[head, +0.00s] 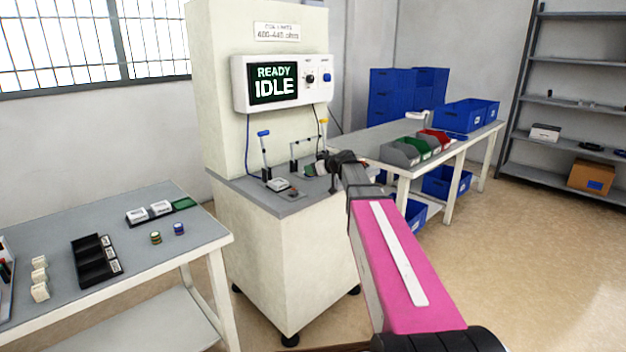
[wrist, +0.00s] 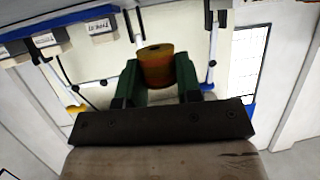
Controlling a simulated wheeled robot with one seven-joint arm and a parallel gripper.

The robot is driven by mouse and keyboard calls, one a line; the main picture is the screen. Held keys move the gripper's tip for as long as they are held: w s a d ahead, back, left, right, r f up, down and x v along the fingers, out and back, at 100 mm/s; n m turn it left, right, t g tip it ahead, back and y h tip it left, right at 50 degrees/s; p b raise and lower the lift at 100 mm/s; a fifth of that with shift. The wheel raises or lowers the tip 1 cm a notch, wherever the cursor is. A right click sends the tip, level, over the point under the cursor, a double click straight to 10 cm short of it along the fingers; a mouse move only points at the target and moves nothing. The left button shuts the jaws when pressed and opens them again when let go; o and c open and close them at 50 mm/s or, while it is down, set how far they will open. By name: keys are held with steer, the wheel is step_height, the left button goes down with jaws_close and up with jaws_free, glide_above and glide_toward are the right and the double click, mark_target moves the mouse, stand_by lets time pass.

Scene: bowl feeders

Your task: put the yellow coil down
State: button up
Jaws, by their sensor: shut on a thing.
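In the head view my gripper (head: 314,169) is over the right part of the grey top of the test station (head: 282,202), close to the yellow-handled lever (head: 323,136). The coil is small and mostly hidden there. I cannot tell whether it touches anything below it.
The station's display (head: 273,83) reads "READY IDLE". A blue-handled lever (head: 264,150) stands left on its top. The left table (head: 190,258) holds two small coils, a black tray (head: 96,262) and white blocks. Coloured bins (head: 400,152) stand on the right bench.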

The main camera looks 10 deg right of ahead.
mark_target(313, 184)
steer(key=shift+w+d+f, duration=0.2)
steer(key=shift+w+f, duration=0.15)
steer(key=shift+w, duration=0.15)
steer(key=shift+f, duration=2)
steer(key=shift+f, duration=0.1)
steer(key=o, duration=0.9)
steer(key=shift+o, duration=0.2)
